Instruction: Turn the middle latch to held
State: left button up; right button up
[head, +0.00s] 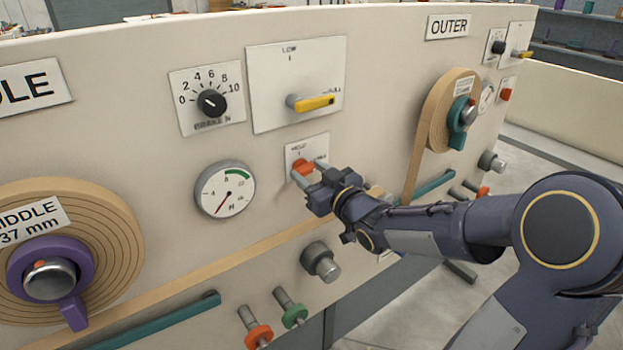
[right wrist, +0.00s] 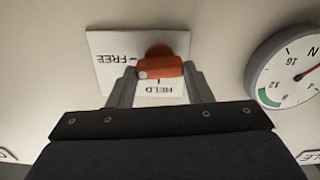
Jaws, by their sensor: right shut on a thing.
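The middle latch is a small orange-red lever (head: 302,167) on a white plate in the middle of the panel, left of my right gripper (head: 311,174). In the right wrist view, which is upside down, the latch (right wrist: 160,69) sits between the two fingertips of my right gripper (right wrist: 160,82), which is shut on it. Its white-dotted end points left, roughly toward the FREE mark (right wrist: 118,58). The HELD mark (right wrist: 160,90) is below the lever in that view. My left gripper is not in view.
A grey knob (head: 321,262) protrudes below. The middle tape roll (head: 112,240) is at left and the outer roll (head: 436,125) at right. A tan tape strip runs below the latch.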

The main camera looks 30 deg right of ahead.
jog(key=n+b, duration=0.2)
jog(key=b, duration=0.1)
jog(key=n+b, duration=0.6)
jog(key=shift+a+f, duration=0.15)
jog(key=shift+f, duration=0.15)
jog(key=shift+n+b, duration=0.9)
jog(key=n+b, duration=0.2)
jog(key=n, duration=0.1)
jog(key=shift+n, duration=0.3)
jog(key=shift+n+b, duration=0.75)
jog(key=shift+n, duration=0.95)
jog(key=o, duration=1)
jog(key=shift+s+r, duration=0.1)
